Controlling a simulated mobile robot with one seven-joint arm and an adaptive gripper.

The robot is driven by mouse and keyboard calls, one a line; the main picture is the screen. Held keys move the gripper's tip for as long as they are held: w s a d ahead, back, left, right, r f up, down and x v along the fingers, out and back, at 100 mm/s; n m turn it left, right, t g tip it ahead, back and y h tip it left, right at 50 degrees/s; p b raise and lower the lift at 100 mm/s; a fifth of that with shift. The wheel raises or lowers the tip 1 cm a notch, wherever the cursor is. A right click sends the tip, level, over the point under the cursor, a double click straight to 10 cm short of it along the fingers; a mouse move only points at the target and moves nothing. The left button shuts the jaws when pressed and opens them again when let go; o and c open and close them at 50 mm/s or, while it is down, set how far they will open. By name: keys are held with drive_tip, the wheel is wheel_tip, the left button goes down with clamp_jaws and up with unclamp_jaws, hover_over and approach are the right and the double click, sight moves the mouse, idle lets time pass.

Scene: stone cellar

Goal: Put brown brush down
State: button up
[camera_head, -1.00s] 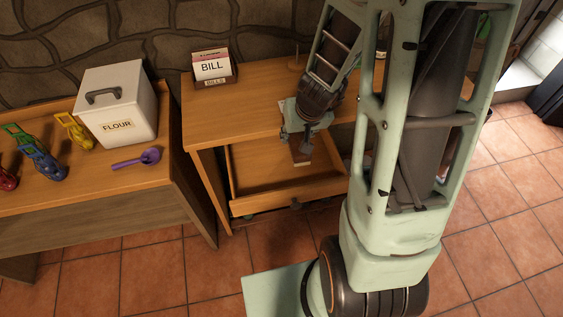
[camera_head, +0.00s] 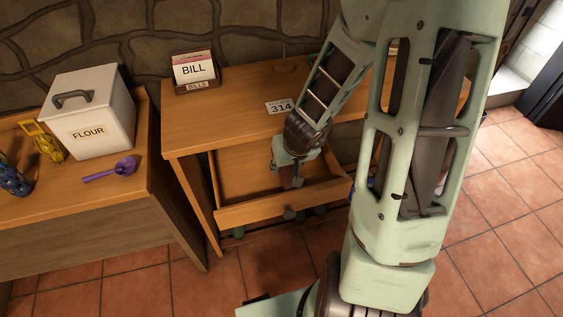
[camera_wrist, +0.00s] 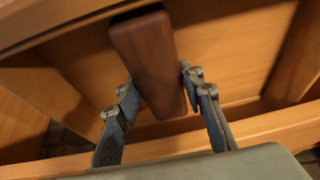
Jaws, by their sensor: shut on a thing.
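The brown brush (camera_wrist: 150,62) shows in the wrist view as a dark brown block between my gripper's fingers. My gripper (camera_head: 294,178) is shut on it, low inside the pulled-out desk drawer (camera_head: 247,213). In the head view I cannot make out the brush at the gripper. In the wrist view the drawer's wooden floor and walls lie around and behind the brush. I cannot tell whether the brush touches the drawer floor.
The desk top (camera_head: 230,100) carries a bill holder (camera_head: 195,72) and a card marked 314 (camera_head: 280,106). At left, a side table (camera_head: 90,205) holds a flour canister (camera_head: 90,115), a purple scoop (camera_head: 112,169) and yellow and blue items. The drawer's left part looks empty.

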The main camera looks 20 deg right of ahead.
drive_tip(key=shift+w, duration=0.2)
drive_tip(key=w+p, duration=0.2)
drive_tip(key=w, duration=0.1)
drive_tip(key=shift+w+a+r+p, duration=0.15)
drive_tip(key=shift+w+r+p, duration=0.05)
drive_tip(key=shift+w+p, duration=0.1)
drive_tip(key=shift+f+b, duration=0.45)
drive_tip(key=shift+f, duration=0.35)
drive_tip(key=o, duration=1.1)
drive_tip(key=shift+f, duration=0.1)
